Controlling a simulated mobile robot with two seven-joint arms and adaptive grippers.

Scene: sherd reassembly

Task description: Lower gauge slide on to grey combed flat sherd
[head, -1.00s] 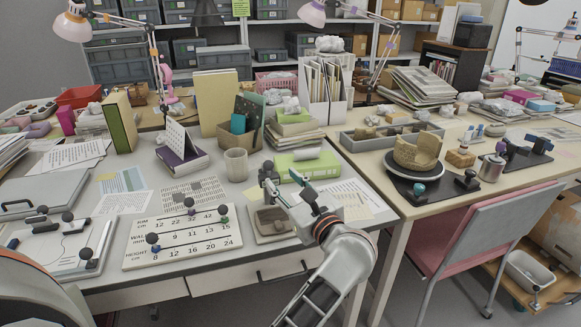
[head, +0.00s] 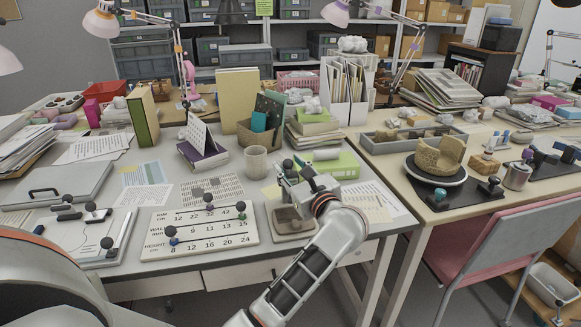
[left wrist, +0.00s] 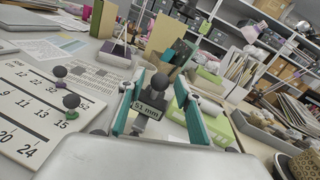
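My left gripper (head: 292,172) is behind a small tray on the white desk, its teal fingers pointing away from me. In the left wrist view the fingers (left wrist: 160,88) stand on both sides of the gauge slide's dark ball knob (left wrist: 160,82), with a small gap showing at each side. A dark label below the knob reads "51 mm" (left wrist: 150,111). The knob also shows in the head view (head: 287,164). A flat grey-brown sherd (head: 290,216) lies in the tray (head: 277,235); its combing is too small to tell. The gauge's foot is hidden. My right gripper is out of view.
A number board (head: 197,232) with dark ball knobs lies left of the tray. A beige cup (head: 256,163) and a green box (head: 338,165) stand close to the gripper. A bowl of joined sherds (head: 437,165) stands on the right table.

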